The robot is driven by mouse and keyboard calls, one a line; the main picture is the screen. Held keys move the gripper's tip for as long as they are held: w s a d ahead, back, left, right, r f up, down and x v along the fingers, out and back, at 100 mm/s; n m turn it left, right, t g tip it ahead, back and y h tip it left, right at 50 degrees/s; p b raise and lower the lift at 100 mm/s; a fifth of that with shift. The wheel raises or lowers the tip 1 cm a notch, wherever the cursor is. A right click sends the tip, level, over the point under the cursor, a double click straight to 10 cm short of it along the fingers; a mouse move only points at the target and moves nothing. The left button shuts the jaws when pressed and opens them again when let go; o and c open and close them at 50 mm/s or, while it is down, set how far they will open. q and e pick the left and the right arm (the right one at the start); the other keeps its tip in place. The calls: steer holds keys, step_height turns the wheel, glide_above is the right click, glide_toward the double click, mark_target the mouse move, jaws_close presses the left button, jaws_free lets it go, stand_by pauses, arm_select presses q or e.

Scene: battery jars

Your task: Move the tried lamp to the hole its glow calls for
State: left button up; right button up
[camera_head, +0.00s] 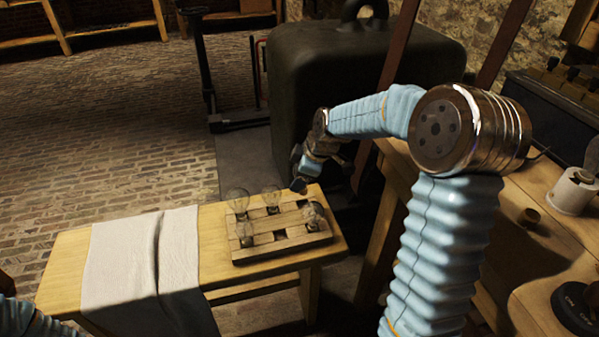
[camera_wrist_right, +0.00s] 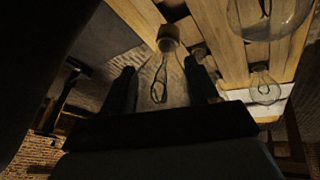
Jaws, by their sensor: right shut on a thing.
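A wooden rack (camera_head: 262,256) with square holes sits on the right end of a low bench. Several clear glass lamps stand in it, among them one at the back left (camera_head: 238,200), one at the back middle (camera_head: 271,197), one at the front left (camera_head: 245,233) and one at the right (camera_head: 312,216). A dark square hole (camera_head: 279,235) is empty. My right gripper (camera_head: 299,180) is over the rack's far edge. In the right wrist view it is shut on a clear lamp (camera_wrist_right: 160,82), its base pointing toward the wood; no glow shows. My left gripper is out of view.
A white cloth (camera_head: 120,265) covers the bench's left part. A large dark metal body (camera_head: 350,75) stands behind the rack.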

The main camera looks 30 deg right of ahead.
steer(key=shift+f+b, duration=0.4)
steer(key=shift+f, duration=0.7)
steer(key=shift+f+b, duration=1.65)
steer(key=shift+b, duration=0.55)
stand_by(0.4)
steer(key=o, duration=1.3)
steer(key=shift+c, duration=0.2)
